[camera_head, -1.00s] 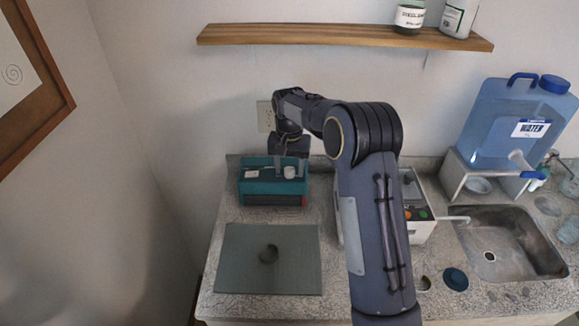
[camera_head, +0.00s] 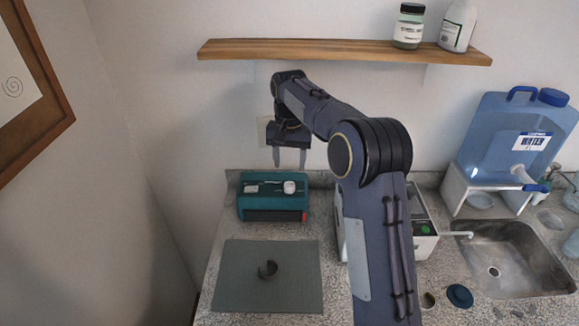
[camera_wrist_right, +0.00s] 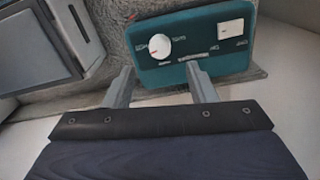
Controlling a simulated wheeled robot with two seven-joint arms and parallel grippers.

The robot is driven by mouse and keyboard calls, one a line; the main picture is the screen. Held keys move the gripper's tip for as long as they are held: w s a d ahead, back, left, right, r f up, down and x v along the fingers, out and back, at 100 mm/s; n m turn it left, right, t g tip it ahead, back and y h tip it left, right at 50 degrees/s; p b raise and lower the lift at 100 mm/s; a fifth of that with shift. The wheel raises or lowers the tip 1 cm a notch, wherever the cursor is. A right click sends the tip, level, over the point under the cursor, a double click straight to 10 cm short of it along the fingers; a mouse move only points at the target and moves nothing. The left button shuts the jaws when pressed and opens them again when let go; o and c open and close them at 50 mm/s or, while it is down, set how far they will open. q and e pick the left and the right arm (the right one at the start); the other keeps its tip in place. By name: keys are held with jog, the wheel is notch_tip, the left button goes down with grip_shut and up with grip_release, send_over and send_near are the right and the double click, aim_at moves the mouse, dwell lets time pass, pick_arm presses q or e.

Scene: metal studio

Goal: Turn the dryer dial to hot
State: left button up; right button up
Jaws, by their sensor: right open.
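The dryer is a teal box (camera_head: 272,215) on the counter against the back wall. Its top panel carries a round white dial (camera_head: 290,187) and a white rectangular switch (camera_head: 252,189). In the right wrist view the dial (camera_wrist_right: 157,47) sits beside the switch (camera_wrist_right: 231,29); the small labels are too blurred to read, and I cannot tell its setting. My right gripper (camera_head: 289,158) is open and empty above the dryer, its fingers pointing down and apart from the dial. In the right wrist view its fingertips (camera_wrist_right: 158,70) lie on either side of the dial's line. My left gripper is not in view.
A sink (camera_head: 510,255) and water jug (camera_head: 520,130) are farther right. A wooden shelf (camera_head: 330,49) hangs above.

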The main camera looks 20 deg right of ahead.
aim_at(289, 184)
jog(key=shift+s+a+t+h+b, duration=0.5)
jog(key=shift+t+h, duration=0.1)
jog(key=shift+t, duration=0.1)
jog(key=f, duration=0.2)
jog(key=f+t, duration=0.1)
jog(key=f, duration=0.2)
jog(key=f+n+t, duration=0.1)
jog(key=f, duration=0.1)
jog(key=shift+w+d+f+h, duration=0.25)
jog(key=shift+d+f+h, duration=0.05)
jog(key=shift+d+h, duration=0.1)
jog(key=shift+c, duration=0.4)
